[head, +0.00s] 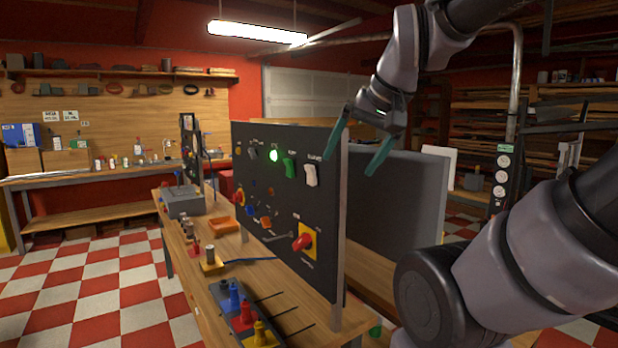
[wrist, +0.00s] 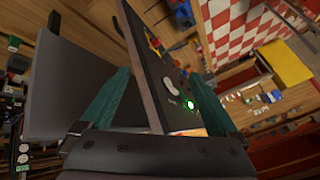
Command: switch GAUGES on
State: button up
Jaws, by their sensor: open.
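The dark upright control panel (head: 262,200) stands on the bench with a row of controls near its top. A white rocker switch (head: 311,175) is at the row's right end, under a small label too blurred to read surely. It also shows as a pale shape in the wrist view (wrist: 177,86). A green rocker (head: 289,168) is left of it, and a lit green lamp (head: 273,156) further left. My gripper (head: 349,159) is open and empty by the panel's upper right corner. In the wrist view its teal fingers (wrist: 158,78) appear either side of the panel's edge; contact cannot be told.
A red and yellow rotary switch (head: 304,238) sits lower on the panel. A grey board (head: 395,198) stands behind it. Blue, red and yellow pieces (head: 240,312) stand on the bench in front. A checkered floor (head: 90,285) is open at left.

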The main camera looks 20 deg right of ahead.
grip_shut()
dwell(1.5)
